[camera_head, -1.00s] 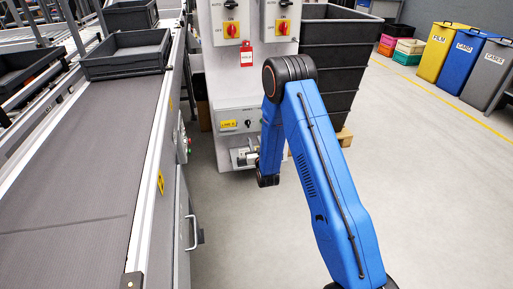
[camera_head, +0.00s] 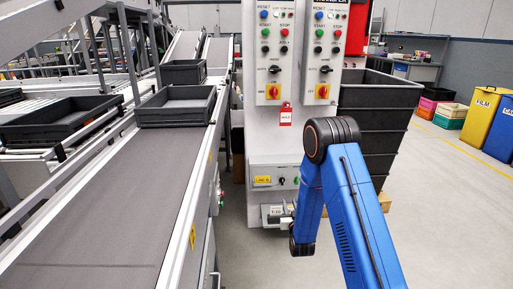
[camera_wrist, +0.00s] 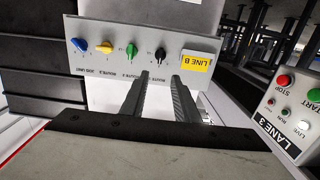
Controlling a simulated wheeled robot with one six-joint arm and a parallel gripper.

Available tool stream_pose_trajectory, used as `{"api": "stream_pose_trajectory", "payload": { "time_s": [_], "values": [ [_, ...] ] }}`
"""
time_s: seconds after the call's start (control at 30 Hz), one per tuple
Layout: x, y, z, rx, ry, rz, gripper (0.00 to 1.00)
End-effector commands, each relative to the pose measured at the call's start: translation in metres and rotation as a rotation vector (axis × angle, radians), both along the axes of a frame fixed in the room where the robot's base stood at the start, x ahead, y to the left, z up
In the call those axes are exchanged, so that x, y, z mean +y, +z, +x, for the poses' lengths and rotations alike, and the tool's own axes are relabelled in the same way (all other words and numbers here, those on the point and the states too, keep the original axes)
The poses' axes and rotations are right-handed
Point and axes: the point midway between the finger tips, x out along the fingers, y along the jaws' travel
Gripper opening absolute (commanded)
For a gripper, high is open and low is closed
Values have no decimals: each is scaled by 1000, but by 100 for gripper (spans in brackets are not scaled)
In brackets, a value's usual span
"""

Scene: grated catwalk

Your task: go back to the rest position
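My gripper (camera_head: 275,214) is low at the front of the grey control cabinet (camera_head: 262,145), just below a small switch panel with a yellow LINE B label (camera_head: 263,180). In the wrist view my gripper (camera_wrist: 160,76) has its two dark fingers apart, with an empty gap between them. The fingertips lie at the edge of the switch panel (camera_wrist: 118,62), near its black knob (camera_wrist: 160,54). Whether they touch it I cannot tell. My blue arm is bent, with its elbow high.
A conveyor belt (camera_head: 110,215) with a dark tray (camera_head: 176,113) runs along the left. The floor at right is open, with colored bins (camera_head: 478,112) farther back. A LANE 3 box (camera_wrist: 290,115) shows in the wrist view.

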Motion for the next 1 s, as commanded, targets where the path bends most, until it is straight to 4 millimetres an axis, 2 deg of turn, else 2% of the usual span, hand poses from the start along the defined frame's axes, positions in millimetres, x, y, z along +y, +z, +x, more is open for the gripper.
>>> {"api": "stream_pose_trajectory", "payload": {
  "time_s": [0.23,0.47,0.77,1.0],
  "values": [
    [-6,51,-2,93,3,14,28],
    [-10,96,-16,198,9,24,28],
    [-18,150,-53,334,18,31,28],
    [-24,189,-97,443,25,33,28]
  ]
}}
